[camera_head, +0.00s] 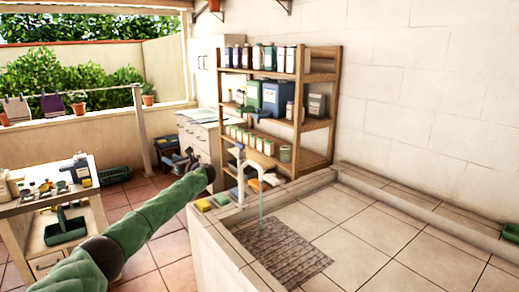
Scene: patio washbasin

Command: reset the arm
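My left arm (140,226), in a green sleeve, reaches in from the bottom left. It stretches toward the middle of the view. My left gripper (180,159) is at its end, in front of the white cabinet and left of the washbasin. Its dark fingers look spread apart with nothing between them, though they are small here. My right arm and gripper are not in view.
A tiled washbasin (369,249) with a white faucet (238,160) fills the lower right. Wooden shelves (335,77) with bottles and boxes stand behind it. A cluttered workbench (33,207) is at left. Terracotta floor (172,247) shows between bench and basin.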

